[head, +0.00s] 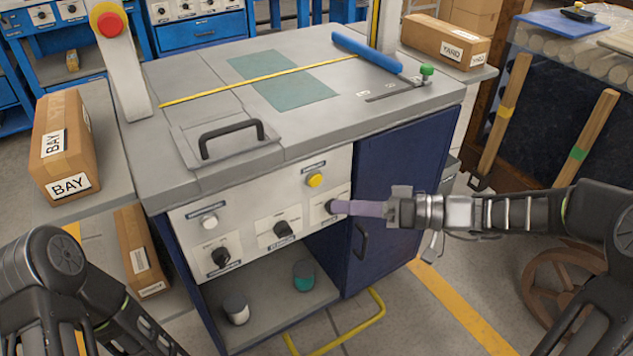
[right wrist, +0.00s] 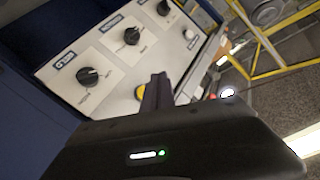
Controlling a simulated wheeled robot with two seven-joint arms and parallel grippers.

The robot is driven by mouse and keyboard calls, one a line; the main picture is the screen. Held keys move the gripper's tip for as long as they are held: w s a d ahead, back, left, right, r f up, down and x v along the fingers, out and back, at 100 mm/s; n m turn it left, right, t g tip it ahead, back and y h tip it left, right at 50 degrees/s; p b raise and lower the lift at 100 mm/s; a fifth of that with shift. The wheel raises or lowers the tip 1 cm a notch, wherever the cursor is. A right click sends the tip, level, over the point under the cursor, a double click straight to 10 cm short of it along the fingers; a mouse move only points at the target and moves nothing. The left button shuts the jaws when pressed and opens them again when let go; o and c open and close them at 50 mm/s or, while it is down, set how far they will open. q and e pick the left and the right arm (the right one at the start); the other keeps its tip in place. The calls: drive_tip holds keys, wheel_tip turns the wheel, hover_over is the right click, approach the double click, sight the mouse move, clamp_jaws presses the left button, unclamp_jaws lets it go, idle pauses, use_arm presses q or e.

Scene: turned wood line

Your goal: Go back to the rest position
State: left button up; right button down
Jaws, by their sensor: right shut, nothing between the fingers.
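My right gripper (head: 336,207) reaches in from the right with its fingers together, pointing at the control panel (head: 248,238) on the front of the grey workbench. Its fingertips overlap the rightmost black knob in the head view; I cannot tell whether they touch it. In the right wrist view the shut fingers (right wrist: 157,92) show dark in front of the panel, beside a yellow button (right wrist: 140,92), with nothing between them. My left arm shows at the lower left of the head view, but its gripper is out of sight.
The panel also carries black knobs (head: 282,229) and a white button (head: 209,221). A blue door (head: 400,190) is below the bench top. Boxes marked BAY (head: 66,150) and YARD (head: 445,42) flank the bench. A red stop button (head: 110,24) stands on a post.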

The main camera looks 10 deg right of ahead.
idle(0.3)
drive_tip(key=s+d+f+m+g+h, duration=0.15)
drive_tip(key=f+m+h, duration=0.25)
drive_tip(key=f, duration=0.6)
drive_tip(key=s+d+f+m+g+h, duration=0.1)
drive_tip(key=s+d+f+m+h, duration=0.2)
drive_tip(key=f, duration=0.6)
drive_tip(key=s+d+f+m+g+h, duration=0.15)
drive_tip(key=f+m+h, duration=0.25)
drive_tip(key=f, duration=0.6)
drive_tip(key=s+a+f+n+g, duration=0.1)
drive_tip(key=s+a+f+n, duration=0.1)
drive_tip(key=s+a+f, duration=0.5)
drive_tip(key=s+a+f+n+g, duration=0.1)
drive_tip(key=s+a+f, duration=0.4)
drive_tip(key=s, duration=0.4)
use_arm(q)
wheel_tip(320, 180, up, 26)
drive_tip(key=p, duration=2.5)
drive_tip(key=shift+f+p, duration=0.15)
drive_tip(key=shift+p, duration=0.15)
use_arm(e)
wheel_tip(320, 180, up, 27)
drive_tip(key=a, duration=0.1)
drive_tip(key=shift+a+f, duration=0.2)
drive_tip(key=shift+a, duration=0.1)
drive_tip(key=shift+w, duration=0.1)
